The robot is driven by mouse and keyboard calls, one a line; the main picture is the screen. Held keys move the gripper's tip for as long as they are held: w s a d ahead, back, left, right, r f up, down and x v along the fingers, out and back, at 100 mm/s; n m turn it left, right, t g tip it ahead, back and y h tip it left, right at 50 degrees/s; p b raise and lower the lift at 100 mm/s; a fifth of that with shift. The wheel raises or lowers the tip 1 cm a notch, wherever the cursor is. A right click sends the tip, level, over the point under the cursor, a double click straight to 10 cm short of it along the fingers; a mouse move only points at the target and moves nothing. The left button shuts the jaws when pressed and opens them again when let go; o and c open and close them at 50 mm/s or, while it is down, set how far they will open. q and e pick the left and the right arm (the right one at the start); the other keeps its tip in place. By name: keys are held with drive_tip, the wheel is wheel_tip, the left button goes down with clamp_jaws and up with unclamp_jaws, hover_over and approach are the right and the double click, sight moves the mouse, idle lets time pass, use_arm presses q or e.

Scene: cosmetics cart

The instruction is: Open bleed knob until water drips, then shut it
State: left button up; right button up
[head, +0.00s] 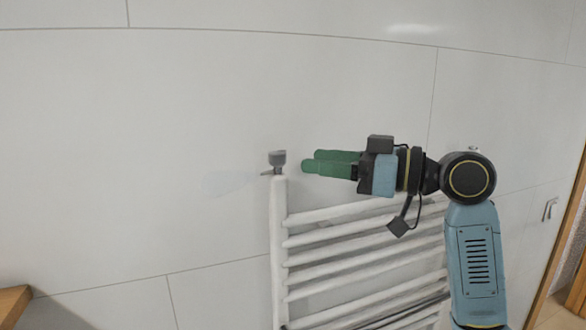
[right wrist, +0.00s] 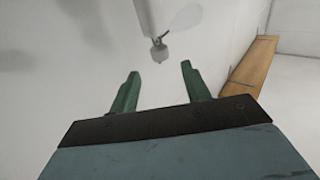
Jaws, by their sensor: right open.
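The bleed knob (head: 278,158) is a small grey cap on top of the left post of a white towel radiator (head: 278,225). A pale, see-through plume (head: 228,182) reaches left from a small spout just below the knob; it looks like water or spray. My right gripper (head: 311,162) is open and empty, its green fingers pointing left, just right of the knob and apart from it. In the right wrist view the knob (right wrist: 159,53) lies ahead, between and beyond the open fingertips (right wrist: 160,69). The plume (right wrist: 186,18) also shows there. My left gripper is out of view.
The radiator's white rungs (head: 345,240) run to the right below my right arm. A pale tiled wall (head: 150,120) stands behind. A wooden surface (head: 14,303) shows at the lower left.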

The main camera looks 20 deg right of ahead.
drive_tip(key=b+v, duration=0.1)
drive_tip(key=v, duration=0.4)
idle(1.3)
drive_tip(key=m+t+h+b, duration=0.5)
drive_tip(key=m+h+b, duration=0.1)
drive_tip(key=h+b, duration=0.15)
approach(283, 159)
drive_tip(key=p+x, duration=0.4)
drive_tip(key=p, duration=0.7)
drive_tip(key=shift+r+p, duration=0.15)
drive_tip(key=shift+p, duration=0.2)
drive_tip(key=p+x, duration=0.1)
drive_tip(key=x, duration=0.6)
drive_tip(key=shift+w+a+p, duration=0.1)
drive_tip(key=shift+w+p, duration=0.15)
drive_tip(key=shift+p, duration=0.1)
